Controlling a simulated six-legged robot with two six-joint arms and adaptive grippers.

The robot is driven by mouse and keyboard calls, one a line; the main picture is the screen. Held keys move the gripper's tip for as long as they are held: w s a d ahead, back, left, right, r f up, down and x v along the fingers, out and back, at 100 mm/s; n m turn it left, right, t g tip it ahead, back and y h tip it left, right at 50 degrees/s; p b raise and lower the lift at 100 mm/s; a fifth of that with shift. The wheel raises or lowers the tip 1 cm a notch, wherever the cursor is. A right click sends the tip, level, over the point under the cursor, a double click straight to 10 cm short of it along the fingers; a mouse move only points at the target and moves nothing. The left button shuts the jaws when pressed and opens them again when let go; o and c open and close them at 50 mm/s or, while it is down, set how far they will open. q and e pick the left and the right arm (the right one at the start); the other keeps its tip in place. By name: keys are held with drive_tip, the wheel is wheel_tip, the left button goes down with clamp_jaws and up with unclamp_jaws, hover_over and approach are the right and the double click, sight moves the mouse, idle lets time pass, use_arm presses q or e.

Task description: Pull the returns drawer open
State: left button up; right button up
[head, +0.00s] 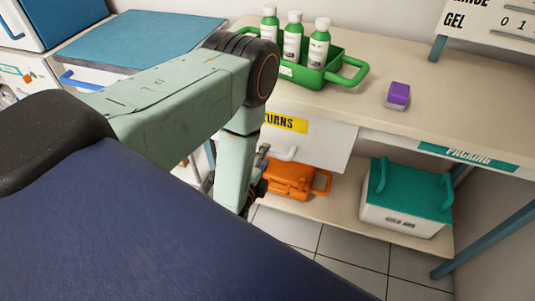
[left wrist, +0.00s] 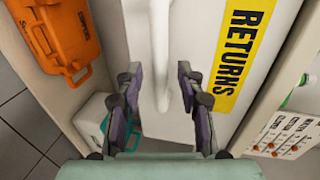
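The returns drawer has a plain white front (head: 328,150) under the counter, with a yellow RETURNS label (head: 286,123). It looks shut, its front close under the counter edge. Its white bar handle (head: 284,154) is partly hidden by my arm in the head view. My left gripper (head: 262,170) is at the left end of this handle, seen side-on and partly hidden. In the left wrist view, my left gripper (left wrist: 158,75) is open. The handle (left wrist: 162,50) runs between its two fingers, with a gap visible on both sides. My right gripper is not in view.
An orange case (head: 290,178) and a white box with a teal lid (head: 407,197) stand on the lower shelf. A green tray (head: 331,75) with white bottles and a small purple-topped block (head: 398,95) sit on the counter (head: 450,105). Tiled floor (head: 340,245) is clear in front.

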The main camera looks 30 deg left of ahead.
use_arm(q)
drive_tip(key=shift+b+x, duration=0.3)
drive_tip(key=shift+x, duration=1.2)
clamp_jaws()
drive_tip(key=shift+d, duration=0.1)
